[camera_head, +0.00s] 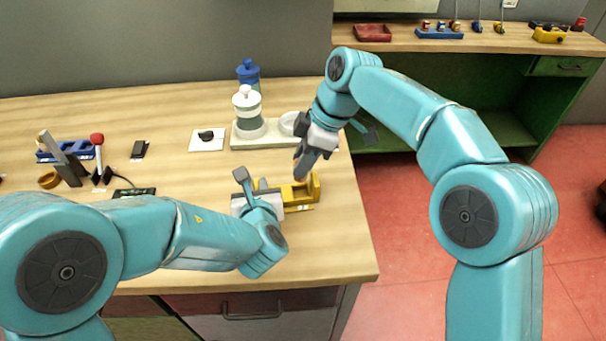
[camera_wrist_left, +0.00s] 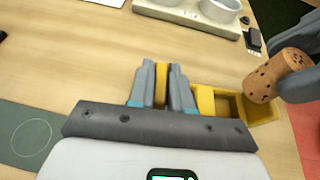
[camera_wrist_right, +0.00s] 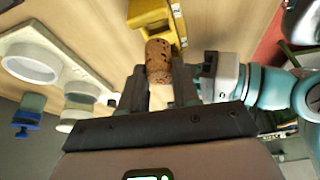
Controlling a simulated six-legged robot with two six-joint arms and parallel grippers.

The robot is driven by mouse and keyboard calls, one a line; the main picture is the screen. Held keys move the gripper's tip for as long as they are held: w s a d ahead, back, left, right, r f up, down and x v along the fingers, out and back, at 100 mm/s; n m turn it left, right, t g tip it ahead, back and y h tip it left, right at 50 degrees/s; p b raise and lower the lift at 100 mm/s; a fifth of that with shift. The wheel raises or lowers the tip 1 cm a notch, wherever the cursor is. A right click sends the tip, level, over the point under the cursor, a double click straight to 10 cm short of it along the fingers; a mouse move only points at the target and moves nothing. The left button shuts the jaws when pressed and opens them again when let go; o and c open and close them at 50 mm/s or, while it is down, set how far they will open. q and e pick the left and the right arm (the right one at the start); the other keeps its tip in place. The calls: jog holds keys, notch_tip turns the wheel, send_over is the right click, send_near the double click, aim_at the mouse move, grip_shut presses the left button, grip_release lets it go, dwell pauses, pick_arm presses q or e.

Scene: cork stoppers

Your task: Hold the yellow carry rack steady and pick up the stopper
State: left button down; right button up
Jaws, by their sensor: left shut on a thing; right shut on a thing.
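The yellow carry rack (camera_head: 303,192) stands on the wooden table near its right edge. My left gripper (camera_wrist_left: 161,88) is shut on a yellow upright part at the rack's left end; the rack's open compartments (camera_wrist_left: 228,104) show to the right. The cork stopper (camera_wrist_left: 277,73), brown and speckled, is tilted between the fingers of my right gripper (camera_wrist_right: 157,84), which is shut on it. In the right wrist view the stopper (camera_wrist_right: 158,60) points toward the rack (camera_wrist_right: 152,14). It overlaps the rack's right end in the left wrist view; I cannot tell whether they touch.
A pale tray (camera_head: 270,137) with a white-topped bottle (camera_head: 248,106) and round cups stands behind the rack. A blue bottle (camera_head: 249,73) is further back. A white card (camera_head: 207,140) and a blue rack (camera_head: 66,152) lie left. The table's right edge is close.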

jog(key=shift+r, duration=2)
pick_arm(q)
jog(key=c, duration=1)
grip_release()
jog(key=shift+o, duration=0.2)
jog(key=v, duration=1.2)
jog(key=shift+s, duration=0.1)
